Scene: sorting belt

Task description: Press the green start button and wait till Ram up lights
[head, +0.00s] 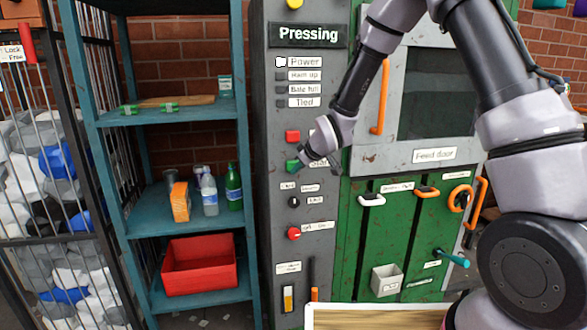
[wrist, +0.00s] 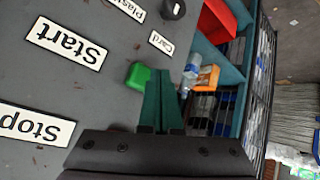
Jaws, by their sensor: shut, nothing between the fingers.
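The green start button (wrist: 138,75) sticks out of the grey control panel (wrist: 105,30) beside the upside-down "Start" label (wrist: 66,44) in the wrist view. My gripper (wrist: 161,72) is shut and empty. Its dark green fingertips are right beside the button in that view; I cannot tell whether they touch it. In the head view my gripper (head: 296,164) is at the panel, just below the red button (head: 292,136), and partly covers the Start label. The Ram up lamp (head: 280,76) is dark. The Power lamp (head: 280,62) above it is bright white. The display (head: 308,35) reads "Pressing".
The green press doors (head: 385,235) with several handles stand to the right. A blue shelf (head: 150,225) with bottles and a red bin (head: 200,265) is at the left, beside a wire cage (head: 40,240).

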